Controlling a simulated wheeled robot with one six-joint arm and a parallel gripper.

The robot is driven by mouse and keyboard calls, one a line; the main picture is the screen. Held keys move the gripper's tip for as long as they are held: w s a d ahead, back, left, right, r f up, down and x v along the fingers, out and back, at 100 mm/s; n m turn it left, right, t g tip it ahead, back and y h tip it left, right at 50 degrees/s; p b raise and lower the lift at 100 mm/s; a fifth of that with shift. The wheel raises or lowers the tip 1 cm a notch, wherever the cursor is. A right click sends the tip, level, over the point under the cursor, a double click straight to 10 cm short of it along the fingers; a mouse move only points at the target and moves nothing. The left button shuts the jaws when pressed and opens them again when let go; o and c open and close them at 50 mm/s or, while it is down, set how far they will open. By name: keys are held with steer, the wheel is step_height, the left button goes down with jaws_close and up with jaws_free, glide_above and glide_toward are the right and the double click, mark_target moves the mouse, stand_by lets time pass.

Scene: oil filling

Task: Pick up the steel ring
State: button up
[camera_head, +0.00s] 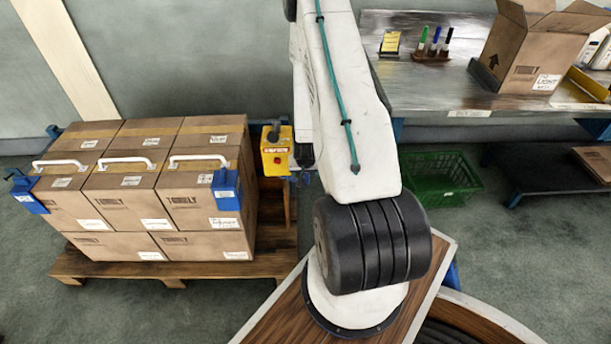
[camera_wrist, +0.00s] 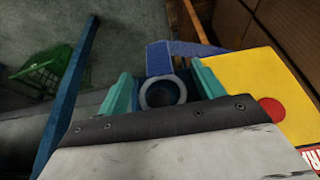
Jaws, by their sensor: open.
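A grey ring (camera_wrist: 144,94), which looks like the steel ring, shows in the wrist view around a dark round centre. It lies between the two teal fingers of my gripper (camera_wrist: 161,80), and its lower edge is partly hidden by the dark gripper body. The fingers are open, one on each side of the ring; contact cannot be told. A blue bracket-like piece (camera_wrist: 165,54) stands just beyond the ring. In the head view my white arm hides the ring and most of the gripper.
A yellow box (camera_head: 276,152) with a red button stands close right of the gripper in the wrist view (camera_wrist: 243,79). Stacked cartons (camera_head: 150,195) stand on a wooden pallet (camera_head: 85,265) at left. A green crate (camera_head: 440,176) sits under the workbench (camera_head: 430,85).

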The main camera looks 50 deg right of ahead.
steer(key=shift+f, duration=0.25)
steer(key=c, duration=0.9)
steer(key=shift+r, duration=0.1)
steer(key=s+a, duration=0.4)
steer(key=s+a+r, duration=0.1)
steer(key=s+a, duration=0.2)
steer(key=a, duration=0.2)
steer(key=s+a, duration=0.4)
steer(key=shift+s+a+r, duration=0.2)
steer(key=shift+s+a, duration=0.1)
steer(key=shift+s, duration=0.15)
